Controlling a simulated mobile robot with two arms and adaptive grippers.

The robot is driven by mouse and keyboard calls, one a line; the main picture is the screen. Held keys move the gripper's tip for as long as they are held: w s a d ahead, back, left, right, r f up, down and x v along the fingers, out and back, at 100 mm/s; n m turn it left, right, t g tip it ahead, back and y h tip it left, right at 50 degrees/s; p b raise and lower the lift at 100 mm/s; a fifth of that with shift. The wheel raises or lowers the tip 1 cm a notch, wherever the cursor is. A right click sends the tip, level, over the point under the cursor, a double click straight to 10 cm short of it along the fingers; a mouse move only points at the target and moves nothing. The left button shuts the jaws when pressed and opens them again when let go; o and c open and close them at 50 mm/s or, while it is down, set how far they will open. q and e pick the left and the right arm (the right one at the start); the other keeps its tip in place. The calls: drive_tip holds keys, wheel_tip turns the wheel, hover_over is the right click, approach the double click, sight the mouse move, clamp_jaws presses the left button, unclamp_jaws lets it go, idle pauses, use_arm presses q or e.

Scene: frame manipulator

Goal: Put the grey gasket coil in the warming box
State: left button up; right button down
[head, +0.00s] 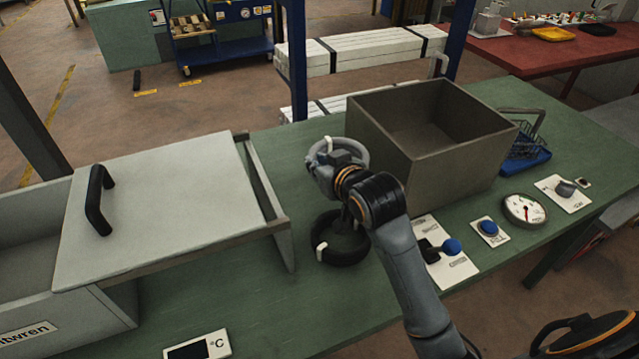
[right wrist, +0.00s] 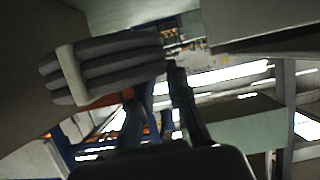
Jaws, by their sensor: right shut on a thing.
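The grey gasket coil (head: 361,152), tied with a white band, is held above the table by my right gripper (head: 332,168), which is shut on it. The coil also shows large in the right wrist view (right wrist: 110,62), at the left beside the dark fingers (right wrist: 178,105). The box at the left (head: 110,300), probably the warming box, has a pale sliding lid (head: 165,205) with a black handle (head: 97,200). The lid is shifted right, leaving an opening at the far left. The box floor is mostly hidden. My left gripper is not in view.
A black coil (head: 342,254) lies on the green table below my right gripper. An open grey-brown bin (head: 425,150) stands right of it. A blue-handled lever (head: 440,247), blue button (head: 488,228) and gauge (head: 525,209) line the front. A °C display (head: 200,346) sits front left.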

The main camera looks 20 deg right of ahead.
drive_tip(key=w+a+f, duration=0.1)
drive_tip(key=w+f, duration=0.1)
drive_tip(key=w, duration=0.1)
drive_tip(key=w+a+f, duration=0.2)
drive_tip(key=w+f, duration=0.1)
drive_tip(key=w+a+f, duration=0.1)
drive_tip(key=w+f, duration=0.1)
drive_tip(key=w, duration=0.1)
drive_tip(key=shift+w+a+f+p, duration=0.3)
drive_tip(key=shift+a+f+p, duration=0.05)
drive_tip(key=shift+w+f, duration=0.15)
drive_tip(key=shift+f, duration=0.05)
drive_tip(key=f, duration=0.3)
drive_tip(key=shift+w+a, duration=0.25)
drive_tip(key=shift+w, duration=0.05)
drive_tip(key=shift+f+p, duration=0.3)
drive_tip(key=shift+f, duration=0.05)
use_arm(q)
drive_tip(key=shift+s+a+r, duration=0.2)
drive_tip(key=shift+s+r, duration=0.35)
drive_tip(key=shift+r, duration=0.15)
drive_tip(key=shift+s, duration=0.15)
use_arm(e)
drive_tip(key=shift+f, duration=0.15)
drive_tip(key=c, duration=1.3)
unclamp_jaws()
drive_tip(key=shift+s, duration=0.1)
